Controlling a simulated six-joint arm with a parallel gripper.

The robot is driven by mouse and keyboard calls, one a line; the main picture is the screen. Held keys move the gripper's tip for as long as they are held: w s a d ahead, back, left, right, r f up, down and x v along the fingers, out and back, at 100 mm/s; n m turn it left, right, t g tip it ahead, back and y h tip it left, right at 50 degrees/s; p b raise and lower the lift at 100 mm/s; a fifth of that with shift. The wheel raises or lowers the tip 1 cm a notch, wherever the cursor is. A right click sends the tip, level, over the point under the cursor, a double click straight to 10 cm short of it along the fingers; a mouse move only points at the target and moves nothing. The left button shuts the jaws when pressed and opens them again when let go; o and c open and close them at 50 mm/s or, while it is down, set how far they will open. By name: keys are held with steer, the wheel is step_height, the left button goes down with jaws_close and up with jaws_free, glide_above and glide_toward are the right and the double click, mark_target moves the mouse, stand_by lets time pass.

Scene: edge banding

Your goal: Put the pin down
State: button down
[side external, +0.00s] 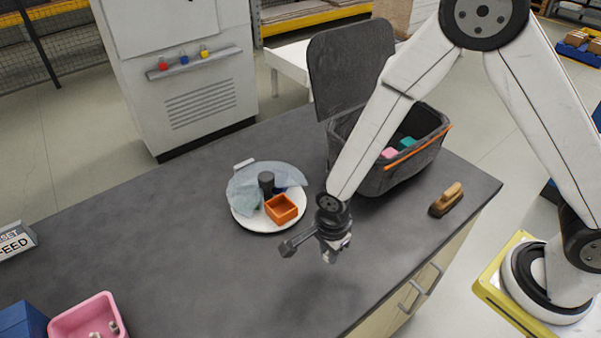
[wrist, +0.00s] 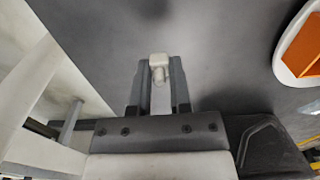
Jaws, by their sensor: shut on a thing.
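My gripper (side external: 330,257) hangs above the dark worktop (side external: 230,290), near its front edge and to the right of its middle. In the wrist view my gripper (wrist: 159,75) is shut on a small pale pin (wrist: 158,62), whose light blocky end shows between the two grey fingertips. In the side view the pin is too small to make out clearly. The worktop under the gripper looks bare.
A white round plate (side external: 245,222) with a bluish cloth (side external: 245,185) and an orange square tray (side external: 281,209) lies behind my gripper. A dark bin (side external: 375,182) and a wooden brush (side external: 446,200) are to the right. A pink bin (side external: 70,318) with small pieces stands front left.

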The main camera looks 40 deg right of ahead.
mark_target(327, 268)
steer(key=shift+f, duration=1.85)
steer(key=c, duration=0.6)
jaws_free()
steer(key=shift+f, duration=0.1)
steer(key=shift+o, duration=0.2)
steer(key=shift+r, duration=6.15)
steer(key=shift+d, duration=0.1)
